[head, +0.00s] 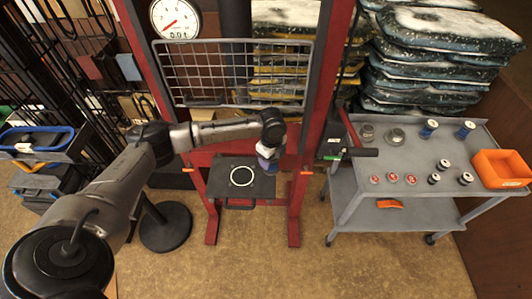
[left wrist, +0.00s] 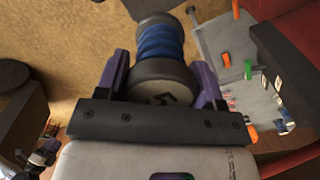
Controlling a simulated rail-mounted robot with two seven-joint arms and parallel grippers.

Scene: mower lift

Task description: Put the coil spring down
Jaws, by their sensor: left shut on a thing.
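The coil spring (left wrist: 160,42) is blue with dark grey end caps, and its near cap carries a marking like a 5. My left gripper (left wrist: 162,85) is shut on it, with a purple finger on each side of the near cap. In the head view my left gripper (head: 267,161) is over the right part of a dark plate (head: 222,180) on the red press frame. The plate bears a white ring (head: 242,176), left of the gripper. The held spring is mostly hidden there by the gripper and wrist.
The red frame (head: 327,75) has a wire mesh guard (head: 232,72) and a dial gauge (head: 175,20). A grey cart (head: 345,205) at right carries blue springs (head: 429,129), several small cylinders and an orange bin (head: 500,168). A black round stand (head: 166,228) is on the floor.

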